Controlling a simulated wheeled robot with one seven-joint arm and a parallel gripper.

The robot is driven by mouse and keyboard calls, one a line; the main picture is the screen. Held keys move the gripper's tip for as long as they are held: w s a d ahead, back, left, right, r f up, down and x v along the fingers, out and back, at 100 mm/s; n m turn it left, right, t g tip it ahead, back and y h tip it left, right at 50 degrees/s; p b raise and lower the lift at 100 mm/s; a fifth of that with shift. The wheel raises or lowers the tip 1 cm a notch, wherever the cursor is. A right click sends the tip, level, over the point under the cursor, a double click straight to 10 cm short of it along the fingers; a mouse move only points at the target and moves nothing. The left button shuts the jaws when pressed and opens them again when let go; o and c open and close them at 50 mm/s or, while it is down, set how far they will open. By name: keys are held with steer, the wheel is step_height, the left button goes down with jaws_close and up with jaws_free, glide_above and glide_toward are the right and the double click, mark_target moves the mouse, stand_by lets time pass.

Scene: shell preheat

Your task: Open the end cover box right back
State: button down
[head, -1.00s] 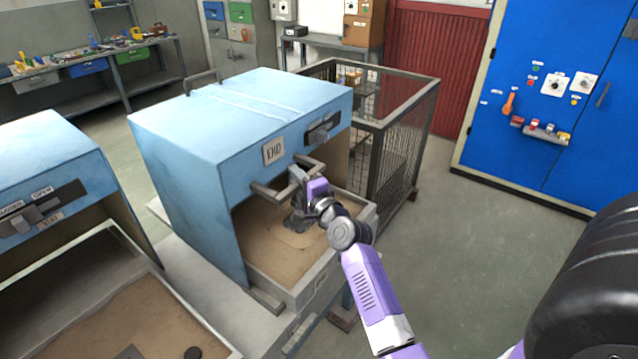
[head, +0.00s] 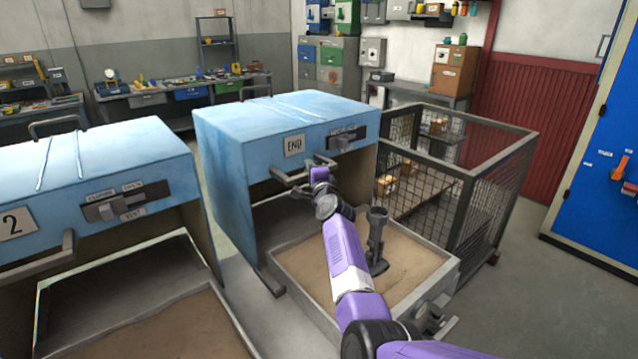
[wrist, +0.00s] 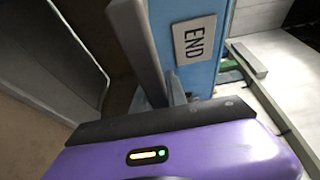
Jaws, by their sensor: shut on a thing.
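The end cover box (head: 232,160) is a light blue hood with an END plate (head: 294,145), right of centre in the head view. Its front carries a grey bar handle (head: 283,179). My gripper (head: 320,167) is at the right part of this handle and shut on it; the fingertips are partly hidden by my purple wrist. In the wrist view the grey bar (wrist: 138,45) runs up from my gripper, beside the END plate (wrist: 195,40). The cover sits over the rear of a sand-filled tray (head: 290,275), whose front lies uncovered with a grey upright fitting (head: 377,240) in the sand.
A second blue cover marked 2 (head: 100,170) stands close on the left over another sand bed (head: 170,335). A wire-mesh cage (head: 490,200) stands close on the right. A workbench (head: 170,105) is behind. Open floor lies at the right.

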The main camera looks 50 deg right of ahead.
steer(key=shift+w, duration=0.7)
steer(key=c, duration=1.3)
jaws_free()
steer(key=shift+d, duration=0.1)
steer(key=shift+s, duration=0.1)
steer(key=shift+p+v, duration=0.7)
steer(key=shift+v, duration=3.2)
